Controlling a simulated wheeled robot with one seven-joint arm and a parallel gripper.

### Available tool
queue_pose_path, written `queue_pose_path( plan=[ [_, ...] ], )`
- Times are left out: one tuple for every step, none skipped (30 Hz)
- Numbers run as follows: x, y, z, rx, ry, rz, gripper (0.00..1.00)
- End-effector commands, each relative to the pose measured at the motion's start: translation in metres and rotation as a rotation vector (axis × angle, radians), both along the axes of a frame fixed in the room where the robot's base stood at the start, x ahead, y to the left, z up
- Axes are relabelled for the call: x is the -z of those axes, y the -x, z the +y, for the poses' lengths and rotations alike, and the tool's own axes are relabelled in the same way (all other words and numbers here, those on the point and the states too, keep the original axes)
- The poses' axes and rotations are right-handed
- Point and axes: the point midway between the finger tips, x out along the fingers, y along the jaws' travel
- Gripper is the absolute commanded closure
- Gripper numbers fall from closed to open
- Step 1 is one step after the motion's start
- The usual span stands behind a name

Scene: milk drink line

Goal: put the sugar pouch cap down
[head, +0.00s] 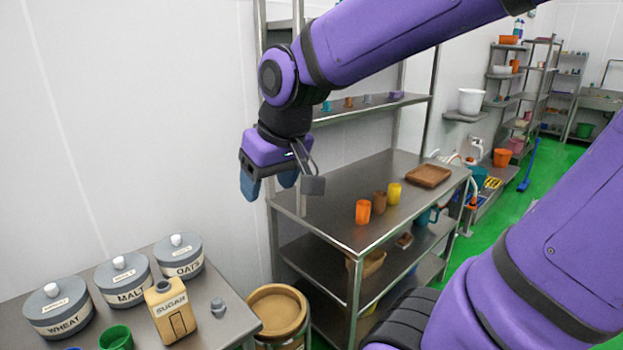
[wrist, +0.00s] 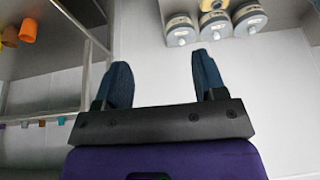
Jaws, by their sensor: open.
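The sugar pouch (head: 173,318), tan with a SUGAR label, stands upright on the grey metal table (head: 232,338) at the lower left of the head view. A small grey piece (head: 218,308) sits on the table just right of the pouch, apart from it; it looks like the pouch cap. My gripper (head: 269,184) hangs in the air above and to the right of them, well clear of the table. In the wrist view my gripper (wrist: 163,82) shows its two blue fingers spread wide with nothing between them.
WHEAT (head: 57,308), MALT (head: 124,277) and OATS (head: 179,256) canisters stand behind the pouch, with a green cup (head: 116,338) in front. A tan bin (head: 278,309) stands right of the table. A steel rack (head: 330,215) holds orange, brown and yellow cups and a brown tray (head: 428,176).

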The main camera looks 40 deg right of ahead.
Motion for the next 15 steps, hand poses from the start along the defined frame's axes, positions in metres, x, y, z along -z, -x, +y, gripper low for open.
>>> queue_pose_path(
  plan=[
    [-0.008, 0.016, -0.002, 0.002, 0.004, -0.022, 0.36],
    [-0.012, 0.024, -0.004, 0.002, 0.006, -0.029, 0.36],
    [-0.016, 0.034, -0.005, 0.003, 0.01, -0.039, 0.36],
    [-0.019, 0.042, -0.006, 0.005, 0.012, -0.046, 0.36],
    [-0.021, 0.049, -0.007, 0.006, 0.015, -0.052, 0.36],
    [-0.023, 0.058, -0.008, 0.006, 0.018, -0.059, 0.36],
    [-0.024, 0.064, -0.009, 0.008, 0.021, -0.064, 0.36],
    [-0.026, 0.069, -0.009, 0.008, 0.023, -0.069, 0.36],
    [-0.027, 0.075, -0.01, 0.008, 0.025, -0.074, 0.36],
    [-0.028, 0.079, -0.01, 0.009, 0.027, -0.077, 0.36],
    [-0.028, 0.082, -0.01, 0.01, 0.029, -0.079, 0.36],
    [-0.029, 0.085, -0.011, 0.011, 0.03, -0.082, 0.36],
    [-0.029, 0.087, -0.011, 0.011, 0.031, -0.083, 0.36],
    [-0.029, 0.088, -0.011, 0.011, 0.031, -0.084, 0.36],
    [-0.029, 0.089, -0.011, 0.011, 0.031, -0.084, 0.36]
  ],
)
